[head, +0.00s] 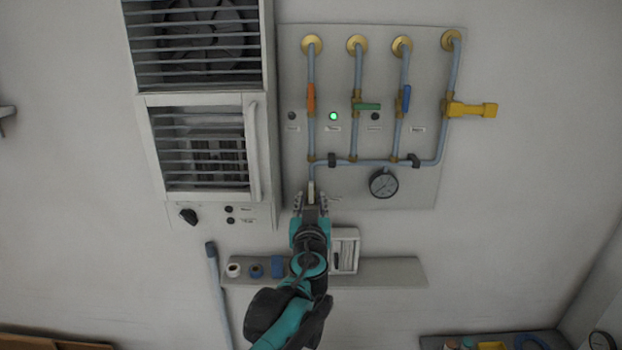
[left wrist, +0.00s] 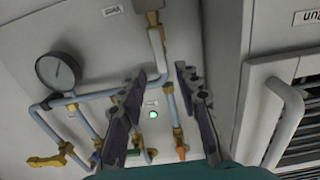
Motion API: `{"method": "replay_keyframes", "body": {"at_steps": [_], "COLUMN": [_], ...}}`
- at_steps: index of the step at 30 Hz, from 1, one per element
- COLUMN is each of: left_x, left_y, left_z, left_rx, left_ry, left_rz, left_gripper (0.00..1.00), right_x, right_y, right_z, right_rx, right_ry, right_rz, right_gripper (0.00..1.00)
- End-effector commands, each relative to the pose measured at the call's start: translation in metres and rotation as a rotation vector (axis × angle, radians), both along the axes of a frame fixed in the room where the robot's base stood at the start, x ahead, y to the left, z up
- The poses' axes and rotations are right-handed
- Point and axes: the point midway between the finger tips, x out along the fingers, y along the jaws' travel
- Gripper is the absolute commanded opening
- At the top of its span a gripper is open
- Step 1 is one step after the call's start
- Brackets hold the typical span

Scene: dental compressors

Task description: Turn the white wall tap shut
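The white wall tap (head: 311,189) is on the lowest part of the left pipe run, below the horizontal pipe. Its white handle appears in line with the pipe. In the left wrist view the white handle (left wrist: 158,50) shows near the top, just beyond the fingertips, beside brass fittings. My left gripper (head: 311,199) is just below the tap in the head view, with its fingers spread to either side of the handle's lower end. In the left wrist view my left gripper (left wrist: 161,72) is open, with nothing held. I cannot tell whether a finger touches the handle. My right gripper is not in view.
Orange (head: 311,98), green (head: 367,106), blue (head: 407,98) and yellow (head: 472,110) handles sit higher on the panel. A pressure gauge (head: 384,182) is right of the tap. A louvred cabinet (head: 205,150) stands left. A shelf (head: 390,272) with small items lies below.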

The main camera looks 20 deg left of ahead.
Motion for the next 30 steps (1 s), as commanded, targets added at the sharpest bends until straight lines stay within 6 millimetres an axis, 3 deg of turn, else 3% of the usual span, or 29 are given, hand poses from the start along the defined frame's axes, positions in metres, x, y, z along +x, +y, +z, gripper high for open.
{"method": "replay_keyframes", "body": {"at_steps": [12, 23, 27, 30], "left_x": [0.059, 0.065, 0.065, 0.065], "left_y": [0.018, 0.020, 0.020, 0.020], "left_z": [0.000, -0.001, -0.001, -0.001], "left_rx": [0.001, 0.001, 0.001, 0.001], "left_ry": [0.001, 0.001, 0.001, 0.001], "left_rz": [0.004, 0.002, 0.003, 0.002], "left_gripper": [0.33, 0.33, 0.00, 0.00], "right_x": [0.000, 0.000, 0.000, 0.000], "right_y": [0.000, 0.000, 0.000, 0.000], "right_z": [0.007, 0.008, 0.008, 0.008], "right_rx": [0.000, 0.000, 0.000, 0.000], "right_ry": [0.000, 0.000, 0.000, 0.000], "right_rz": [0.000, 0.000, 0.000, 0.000], "right_gripper": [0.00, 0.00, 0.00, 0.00]}}
